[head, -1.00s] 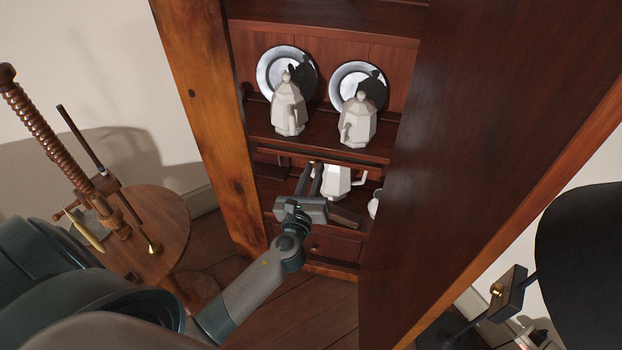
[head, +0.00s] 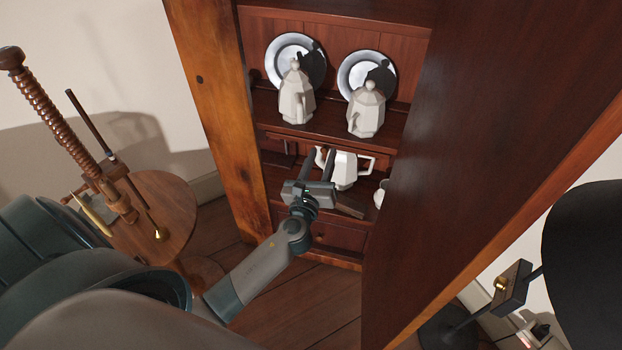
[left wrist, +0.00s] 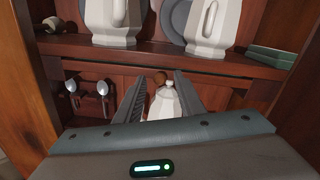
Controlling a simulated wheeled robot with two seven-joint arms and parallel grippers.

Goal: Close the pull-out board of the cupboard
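The cupboard (head: 217,110) stands open, with its large door (head: 470,150) swung out on the right. My left gripper (head: 318,158) is inside its lower opening, in front of a white teapot (head: 350,170). Its two fingers are apart with nothing between them; in the left wrist view (left wrist: 158,92) the teapot (left wrist: 165,102) shows beyond them. A flat brown piece (head: 347,206) lies just right of the gripper body; it may be the pull-out board, but I cannot tell, as the gripper covers part of this area. My right gripper is not in view.
Two white pitchers (head: 296,95) (head: 367,112) and two plates stand on the shelf above. Spoons (left wrist: 102,88) hang at the left in the left wrist view. A round wooden table (head: 165,220) with a screw press stands left. Bare floor lies before the cupboard.

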